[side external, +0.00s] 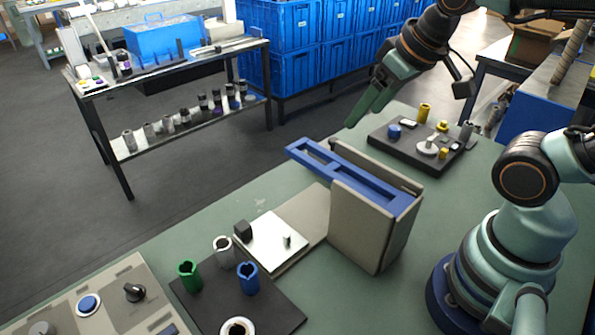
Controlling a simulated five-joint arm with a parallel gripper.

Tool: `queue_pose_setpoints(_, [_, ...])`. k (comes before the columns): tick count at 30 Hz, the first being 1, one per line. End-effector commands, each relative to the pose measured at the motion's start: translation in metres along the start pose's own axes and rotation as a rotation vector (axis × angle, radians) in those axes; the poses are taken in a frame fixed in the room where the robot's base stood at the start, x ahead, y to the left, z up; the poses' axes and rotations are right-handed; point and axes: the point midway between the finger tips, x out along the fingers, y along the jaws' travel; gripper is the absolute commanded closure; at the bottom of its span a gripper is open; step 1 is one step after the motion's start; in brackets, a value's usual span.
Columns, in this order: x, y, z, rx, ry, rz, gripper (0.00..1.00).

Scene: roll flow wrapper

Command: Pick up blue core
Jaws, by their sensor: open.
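The blue core (248,277) is a short hollow cylinder with a notched rim. It stands upright on a dark mat (272,312) at the bottom of the side external view, apart from my gripper. A green core (189,275) and a white core (223,250) stand near it on the same mat. My gripper (352,122) is open, with its green fingers pointing down and left above the far side of the bench. Nothing shows between the fingers, though they overlap in this view.
A grey box-shaped unit with a blue slotted top (345,175) stands between my gripper and the blue core. A metal plate (275,240) lies beside the mat. A dark tray (380,136) with small parts lies behind. A control panel (110,300) is front left.

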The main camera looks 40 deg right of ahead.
Motion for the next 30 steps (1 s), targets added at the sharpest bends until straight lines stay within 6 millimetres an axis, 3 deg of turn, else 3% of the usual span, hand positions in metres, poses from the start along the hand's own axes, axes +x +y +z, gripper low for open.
queue_pose_setpoints(5, [0.006,-0.020,-0.008,-0.107,-0.046,-0.031,0.20])
queue_pose_setpoints(15, [0.046,-0.123,-0.021,-0.615,-0.234,-0.164,0.20])
queue_pose_setpoints(24, [0.089,-0.221,0.008,-1.055,-0.374,-0.269,0.20])
queue_pose_setpoints(30, [0.104,-0.254,0.028,-1.207,-0.418,-0.303,0.20])
